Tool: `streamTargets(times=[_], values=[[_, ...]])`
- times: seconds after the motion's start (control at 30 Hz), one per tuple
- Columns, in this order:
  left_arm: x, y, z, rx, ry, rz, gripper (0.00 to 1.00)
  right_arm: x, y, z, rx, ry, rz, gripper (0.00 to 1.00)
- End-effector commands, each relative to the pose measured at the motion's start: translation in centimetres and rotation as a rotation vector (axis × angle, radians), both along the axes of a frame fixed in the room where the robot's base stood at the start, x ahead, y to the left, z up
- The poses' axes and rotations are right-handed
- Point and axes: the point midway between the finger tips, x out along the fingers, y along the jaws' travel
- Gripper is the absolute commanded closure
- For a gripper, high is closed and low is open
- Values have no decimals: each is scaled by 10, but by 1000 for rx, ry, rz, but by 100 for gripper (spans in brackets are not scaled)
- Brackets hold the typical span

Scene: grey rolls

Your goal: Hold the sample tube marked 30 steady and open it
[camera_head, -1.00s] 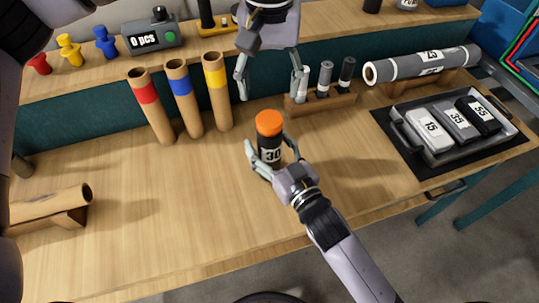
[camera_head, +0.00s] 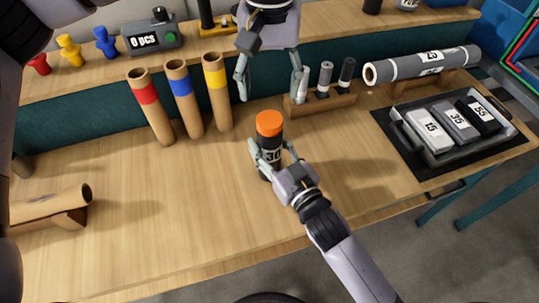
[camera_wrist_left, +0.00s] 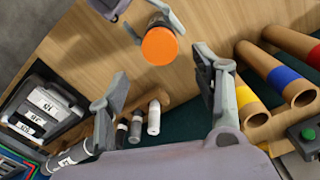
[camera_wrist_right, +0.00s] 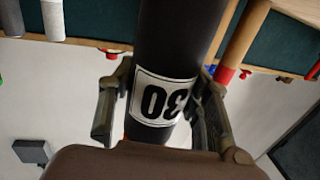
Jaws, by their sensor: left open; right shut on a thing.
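The sample tube marked 30 (camera_head: 269,141) is black with an orange cap (camera_head: 269,123) and a white label. It stands upright on the table. My right gripper (camera_head: 268,157) is shut on the tube's body from the front, with one finger on each side; the right wrist view shows the label (camera_wrist_right: 161,99) between the fingers. My left gripper (camera_head: 271,85) is open and empty, above and behind the tube in the head view. In the left wrist view the orange cap (camera_wrist_left: 160,46) lies beyond the open fingers, apart from them.
Three cardboard tubes with red, blue and yellow bands (camera_head: 182,95) stand left of the tube. A wooden rack (camera_head: 320,106) with small cylinders is behind it. A tray (camera_head: 408,132) with marked blocks lies at right.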

Motion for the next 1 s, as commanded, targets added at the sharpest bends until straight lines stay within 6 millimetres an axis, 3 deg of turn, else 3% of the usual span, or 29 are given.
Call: streamTargets(times=[0.5,1.0], values=[[0,0,-5,-1,2,-389,40,0,0,0,0,1,0,100],[0,0,-72,0,2,-393,40,0,0,0,0,1,0,100]])
